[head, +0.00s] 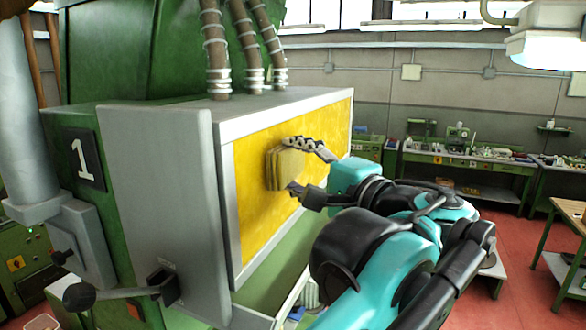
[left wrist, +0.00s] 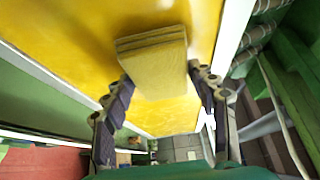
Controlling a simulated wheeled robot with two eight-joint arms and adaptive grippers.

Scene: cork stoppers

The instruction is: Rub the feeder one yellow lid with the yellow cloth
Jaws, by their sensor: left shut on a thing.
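The feeder one yellow lid (head: 322,118) is a broad upright yellow panel in a grey frame, on the green machine marked 1. It fills much of the left wrist view (left wrist: 60,40). The yellow cloth (head: 286,168) is a folded, layered pad, also seen in the left wrist view (left wrist: 155,65). My left gripper (head: 294,166) is shut on the cloth, with one finger on each side of it, in both views (left wrist: 160,80). The cloth is at the lid's face, near its middle, and looks against it; any small gap is hard to tell. My right gripper is not in view.
A grey side panel (head: 165,200) with a black-knobbed lever (head: 110,294) stands left of the lid. Ribbed hoses (head: 245,45) rise above it. A green ledge (head: 275,265) runs below the lid. Workbenches (head: 465,160) stand far back right; red floor (head: 520,235) lies open between.

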